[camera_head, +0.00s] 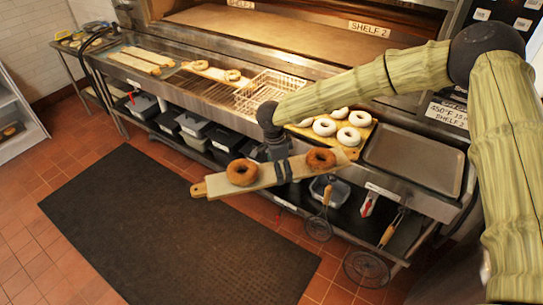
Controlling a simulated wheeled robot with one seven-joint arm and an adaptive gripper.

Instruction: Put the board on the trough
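My gripper (283,171) is closed around the middle of a light wooden board (216,187). The board has a handle at its left end and carries one brown bagel (242,173) on each side of my fingers, the other being the right bagel (321,159). It is held in the air in front of the counter, over the lower shelf and floor edge. The long metal trough (205,92) lies behind and to the left. Two bare boards (133,63) lie at its left end, and another board (214,74) with bagels lies farther right. Their exact support is hard to see.
A wire basket (268,91) sits right of the bagel board. Pale bagels (348,136) lie on a wooden board beside an empty dark tray (415,158). A black mat (175,240) covers open floor.

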